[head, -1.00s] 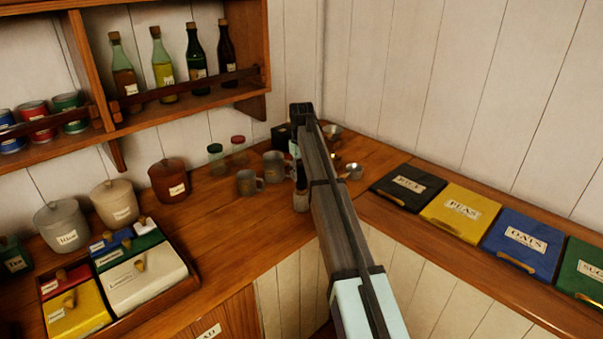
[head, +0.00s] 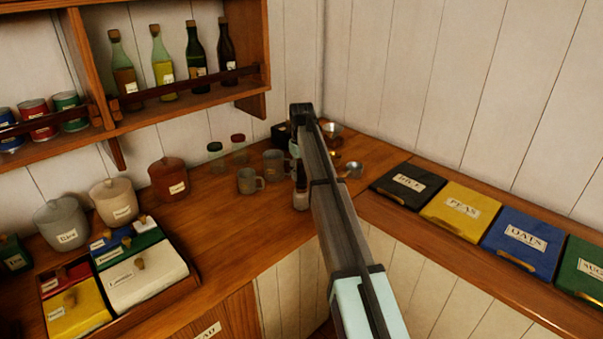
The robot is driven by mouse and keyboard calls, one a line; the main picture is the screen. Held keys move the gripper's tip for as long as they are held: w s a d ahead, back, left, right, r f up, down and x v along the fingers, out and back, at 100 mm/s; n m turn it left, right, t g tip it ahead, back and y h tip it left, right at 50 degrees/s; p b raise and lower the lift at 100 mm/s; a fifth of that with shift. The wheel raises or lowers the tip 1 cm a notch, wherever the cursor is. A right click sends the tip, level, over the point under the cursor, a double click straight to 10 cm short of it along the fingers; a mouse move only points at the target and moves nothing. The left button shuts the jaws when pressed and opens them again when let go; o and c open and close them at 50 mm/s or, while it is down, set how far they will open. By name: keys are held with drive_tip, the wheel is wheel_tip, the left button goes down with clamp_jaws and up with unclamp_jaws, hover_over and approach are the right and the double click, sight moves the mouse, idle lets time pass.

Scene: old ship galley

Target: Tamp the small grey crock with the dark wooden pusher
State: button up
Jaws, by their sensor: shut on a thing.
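A small pale grey vessel, apparently the small grey crock (head: 300,201), stands on the wooden counter near its front edge, just left of my arm. My gripper (head: 299,176) is just above it, mostly hidden behind my arm; only a narrow dark part shows. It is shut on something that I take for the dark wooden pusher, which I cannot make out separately. Whether the pusher's end is inside the crock or above it is hidden.
Two grey mugs (head: 248,181) and two small jars (head: 216,156) stand close on the left. Lidded crocks (head: 168,180) and a tray of boxes (head: 193,287) are further left. Flat labelled bins (head: 407,185) line the right counter.

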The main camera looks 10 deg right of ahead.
sight(301, 165)
drive_tip(key=shift+f, duration=0.65)
idle(0.6)
drive_tip(key=shift+r, duration=0.1)
drive_tip(key=shift+r+p, duration=1.8)
drive_tip(key=shift+r, duration=1.65)
